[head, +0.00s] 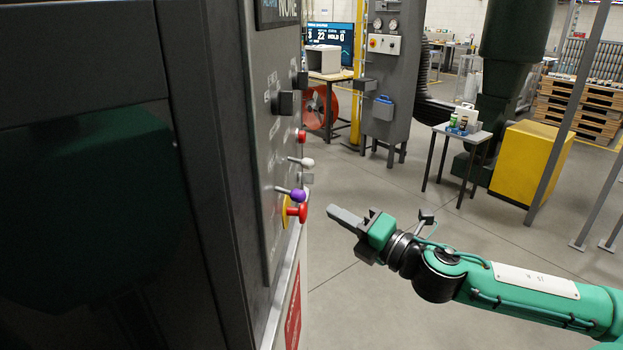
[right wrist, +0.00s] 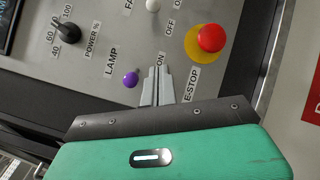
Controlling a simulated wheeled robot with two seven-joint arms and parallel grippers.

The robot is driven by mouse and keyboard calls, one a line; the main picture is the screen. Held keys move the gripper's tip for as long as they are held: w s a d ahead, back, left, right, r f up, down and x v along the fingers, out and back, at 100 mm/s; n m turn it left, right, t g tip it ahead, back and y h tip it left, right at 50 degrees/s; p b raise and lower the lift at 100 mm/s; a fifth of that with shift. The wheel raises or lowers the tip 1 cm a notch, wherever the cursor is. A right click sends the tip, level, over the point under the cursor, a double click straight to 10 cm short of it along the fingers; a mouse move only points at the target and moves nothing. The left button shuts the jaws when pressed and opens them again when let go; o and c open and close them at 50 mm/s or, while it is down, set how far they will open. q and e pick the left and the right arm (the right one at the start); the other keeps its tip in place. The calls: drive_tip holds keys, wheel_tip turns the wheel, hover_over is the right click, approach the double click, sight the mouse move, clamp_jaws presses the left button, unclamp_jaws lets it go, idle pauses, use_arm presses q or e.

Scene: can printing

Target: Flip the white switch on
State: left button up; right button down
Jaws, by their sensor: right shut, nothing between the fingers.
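The white switch (head: 307,162) is a lever with a white ball tip on the grey control panel (head: 262,185), above the purple-tipped lever. In the right wrist view its white ball (right wrist: 153,5) is at the top edge, beside ON and OFF labels and partly cut off. My right gripper (head: 345,216) is shut and empty, its fingers pointing toward the panel. In the head view it is to the right of and below the white switch, apart from it. In the right wrist view its fingertips (right wrist: 159,72) show below the white ball. My left gripper is not in view.
The purple-tipped lever (head: 297,195), labelled LAMP, and the red E-stop button (right wrist: 211,38) on a yellow base are close to my fingers. Open floor lies right of the machine.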

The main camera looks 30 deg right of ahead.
sight(300, 162)
drive_tip(key=w+r+p, duration=0.2)
drive_tip(key=w+p, duration=0.3)
drive_tip(key=w, duration=0.5)
drive_tip(key=shift+w+d+r, duration=0.35)
drive_tip(key=shift+d+r, duration=0.05)
drive_tip(key=shift+d, duration=0.05)
idle(0.7)
idle(0.3)
drive_tip(key=shift+d+n+y+b, duration=0.25)
drive_tip(key=shift+n+y+b, duration=0.2)
drive_tip(key=shift+y, duration=0.15)
drive_tip(key=shift+w, duration=0.1)
